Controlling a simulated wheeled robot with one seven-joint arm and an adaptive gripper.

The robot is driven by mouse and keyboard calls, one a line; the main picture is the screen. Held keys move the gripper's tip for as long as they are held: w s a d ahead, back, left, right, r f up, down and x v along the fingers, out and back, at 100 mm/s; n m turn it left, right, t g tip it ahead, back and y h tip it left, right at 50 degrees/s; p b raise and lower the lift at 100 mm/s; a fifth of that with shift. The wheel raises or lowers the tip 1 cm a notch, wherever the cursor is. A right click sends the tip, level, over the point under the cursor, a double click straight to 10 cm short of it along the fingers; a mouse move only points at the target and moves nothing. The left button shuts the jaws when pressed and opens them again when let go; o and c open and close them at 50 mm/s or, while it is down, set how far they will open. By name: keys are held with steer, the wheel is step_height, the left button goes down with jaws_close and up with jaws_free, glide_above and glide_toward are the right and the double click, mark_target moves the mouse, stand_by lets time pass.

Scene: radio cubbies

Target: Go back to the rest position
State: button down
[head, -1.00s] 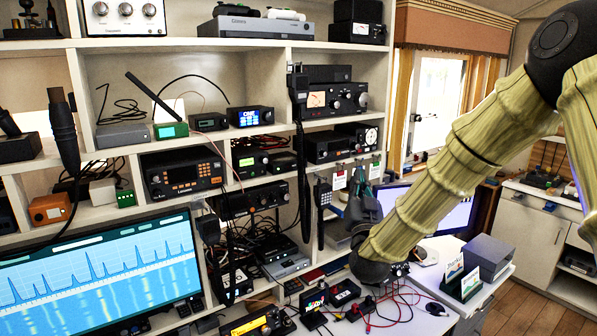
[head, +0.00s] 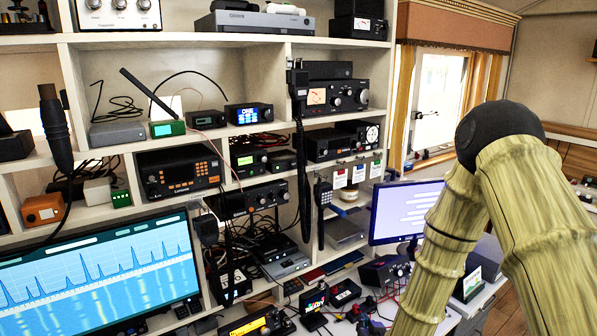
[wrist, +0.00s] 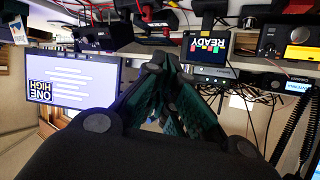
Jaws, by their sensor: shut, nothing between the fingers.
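My gripper (wrist: 157,64) shows only in the wrist view, where its dark fingers come together near the middle, shut and empty. The wrist view is upside down. Beyond the fingertips are the desk edge and small devices, including a small screen reading READY (wrist: 207,47). In the head view my bent arm fills the lower right. Its lower end passes out of the bottom of the picture, so the gripper is out of sight there.
Cubby shelves (head: 232,42) full of radios stand at left and centre. A large monitor (head: 100,270) is at lower left. Another monitor (head: 400,212) stands behind my arm, with a black radio (head: 384,270) on the desk by it. A window (head: 435,100) is at right.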

steer(key=s+f+g, duration=0.5)
steer(key=s+f, duration=0.9)
steer(key=s+d+f+g, duration=0.1)
steer(key=s+f+g, duration=0.1)
steer(key=s, duration=0.6)
steer(key=s+d+f+g, duration=0.2)
steer(key=s+f+g, duration=0.1)
steer(key=s, duration=0.6)
steer(key=s+d+f+g, duration=0.1)
steer(key=s+f, duration=0.3)
steer(key=s, duration=0.4)
steer(key=shift+s+d+f+n+g+h, duration=0.3)
steer(key=shift+g+h, duration=0.1)
steer(key=shift+g, duration=0.5)
